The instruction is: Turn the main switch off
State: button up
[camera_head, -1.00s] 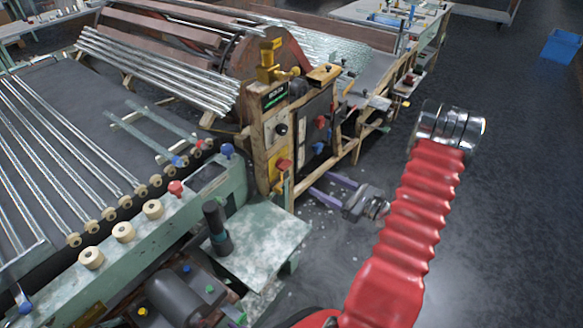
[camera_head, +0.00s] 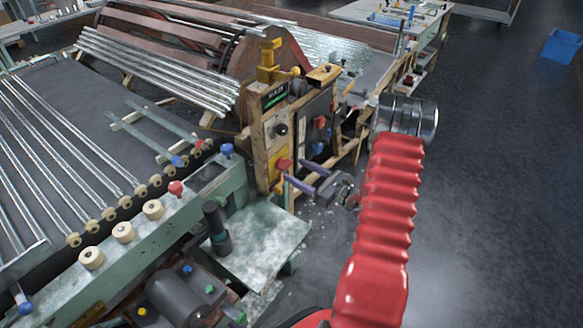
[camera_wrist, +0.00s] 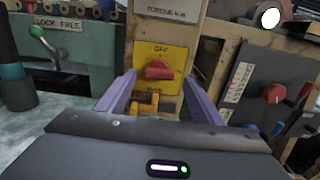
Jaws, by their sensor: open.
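The main switch, a red knob (camera_head: 284,163) on a yellow plate, sits low on the wooden-framed panel of the machine. In the wrist view the red knob (camera_wrist: 159,70) is near the middle, with "OFF" lettered above it on the yellow plate (camera_wrist: 173,54). The knob looks widest from side to side; its exact setting is hard to tell. My gripper (camera_head: 295,171) is open, its purple fingers pointing at the panel. In the wrist view my gripper (camera_wrist: 158,82) has one finger on each side of the knob; contact cannot be told.
A yellow-orange bracket (camera_wrist: 147,105) stands just below the switch plate. A dark box with a red knob (camera_wrist: 274,92) is to the right. A green bench with a dark upright handle (camera_head: 216,226) is at left. Open floor (camera_head: 500,180) lies right of my arm.

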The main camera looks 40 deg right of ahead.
aim_at(289, 166)
jog(key=shift+x, duration=1.95)
